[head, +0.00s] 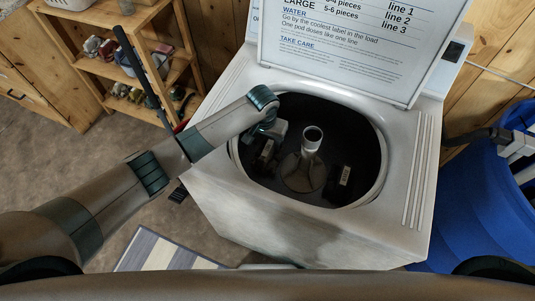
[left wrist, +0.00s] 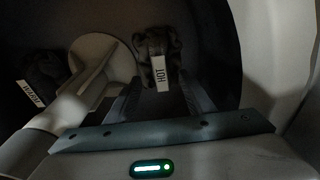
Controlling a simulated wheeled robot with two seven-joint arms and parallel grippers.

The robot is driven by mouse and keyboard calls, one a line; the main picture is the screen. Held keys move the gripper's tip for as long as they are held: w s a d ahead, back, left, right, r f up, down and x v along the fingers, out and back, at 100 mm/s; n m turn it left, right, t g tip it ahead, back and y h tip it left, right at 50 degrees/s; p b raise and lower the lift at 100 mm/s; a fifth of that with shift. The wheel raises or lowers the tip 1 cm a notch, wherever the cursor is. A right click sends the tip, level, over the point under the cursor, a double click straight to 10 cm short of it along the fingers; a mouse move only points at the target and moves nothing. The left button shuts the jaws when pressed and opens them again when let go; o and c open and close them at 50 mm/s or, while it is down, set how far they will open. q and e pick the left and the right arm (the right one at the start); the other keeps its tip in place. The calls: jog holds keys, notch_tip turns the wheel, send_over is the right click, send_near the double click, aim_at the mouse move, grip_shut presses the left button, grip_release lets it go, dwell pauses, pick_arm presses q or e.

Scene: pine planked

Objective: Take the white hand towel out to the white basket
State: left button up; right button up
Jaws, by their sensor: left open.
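I see no clearly white towel. Two dark, crumpled-looking items with white labels lie in the open washer drum (head: 300,112). One labelled HOT (left wrist: 158,48) lies just beyond my left fingertips in the left wrist view; the other, labelled WARM (left wrist: 32,92), is farther left. In the head view one item (head: 345,178) lies right of the central post (head: 312,140). My left gripper (head: 266,148) reaches into the drum's left side. In the left wrist view its fingers (left wrist: 160,100) are apart, with nothing clearly held. I cannot make out a white basket.
The washer's raised lid (head: 350,50) with printed text stands behind the drum. A blue bin (head: 480,205) is at the right, with a grey and black part above it. A wooden shelf (head: 115,20) stands back left. A striped mat (head: 165,252) lies on the floor.

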aim_at(268, 148)
pick_arm(q)
jog(key=shift+f, duration=0.2)
jog(key=shift+f, duration=0.1)
jog(key=shift+w+d+f+p, duration=0.15)
jog(key=shift+f+p, duration=0.1)
jog(key=shift+f, duration=0.6)
jog(key=shift+w+a+f+p, duration=0.1)
jog(key=shift+f+p, duration=0.1)
jog(key=shift+f, duration=0.6)
jog(key=shift+w+d+f+p, duration=0.15)
jog(key=shift+f+p, duration=0.1)
jog(key=shift+f, duration=0.6)
jog(key=shift+a, duration=0.1)
grip_shut()
